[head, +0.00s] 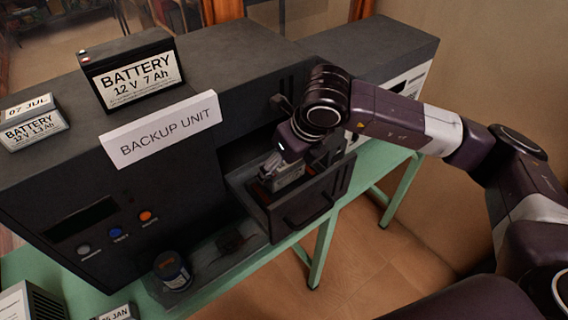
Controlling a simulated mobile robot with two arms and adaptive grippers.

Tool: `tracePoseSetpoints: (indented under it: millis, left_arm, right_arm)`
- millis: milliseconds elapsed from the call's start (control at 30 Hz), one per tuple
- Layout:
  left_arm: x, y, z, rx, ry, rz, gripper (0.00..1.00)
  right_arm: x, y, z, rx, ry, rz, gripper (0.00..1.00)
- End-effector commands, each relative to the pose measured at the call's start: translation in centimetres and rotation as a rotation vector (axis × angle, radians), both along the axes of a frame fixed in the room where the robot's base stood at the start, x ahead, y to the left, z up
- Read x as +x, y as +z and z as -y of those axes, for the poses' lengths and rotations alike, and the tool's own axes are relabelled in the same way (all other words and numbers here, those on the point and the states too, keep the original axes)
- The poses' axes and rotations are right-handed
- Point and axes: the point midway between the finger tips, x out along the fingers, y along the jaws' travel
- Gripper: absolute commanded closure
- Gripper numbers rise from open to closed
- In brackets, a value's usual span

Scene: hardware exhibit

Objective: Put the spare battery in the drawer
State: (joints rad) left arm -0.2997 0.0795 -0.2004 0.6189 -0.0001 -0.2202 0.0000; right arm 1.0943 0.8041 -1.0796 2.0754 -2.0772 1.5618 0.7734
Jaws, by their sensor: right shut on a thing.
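The drawer (309,209) of the dark backup unit stands pulled out at the front. My right gripper (270,168) reaches down into it from the right. It is shut on a small battery with a pale label (289,178), which is inside the drawer walls. The gripper and wrist partly hide this battery, and I cannot tell whether it touches the drawer floor. A large black battery (135,72) marked 12 V 7 Ah stands on top of the unit. A smaller battery (33,127) marked 12 V 1.3 Ah sits at the left. My left gripper is out of view.
A white "BACKUP UNIT" sign (161,129) is on the unit's top front edge. A dark jar (173,271) and a small dark item (230,242) are on the green table (222,288) below. A dated label (117,313) shows at the bottom. Open floor lies at the right.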

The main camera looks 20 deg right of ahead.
Motion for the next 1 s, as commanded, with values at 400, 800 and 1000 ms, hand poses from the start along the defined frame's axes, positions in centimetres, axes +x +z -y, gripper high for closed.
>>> tracePoseSetpoints:
  millis: [400, 800, 1000]
  left_arm:
    - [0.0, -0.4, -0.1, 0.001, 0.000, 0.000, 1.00]
    - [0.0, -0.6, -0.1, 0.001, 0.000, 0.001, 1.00]
    - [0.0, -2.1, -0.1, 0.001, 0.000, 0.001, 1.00]
  right_arm:
    - [0.0, -0.2, 0.0, 0.000, 0.000, 0.000, 0.13]
    - [-0.3, 1.0, 0.1, 0.001, 0.000, 0.004, 0.13]
    - [-1.8, 4.9, 0.7, 0.001, 0.001, 0.007, 0.13]
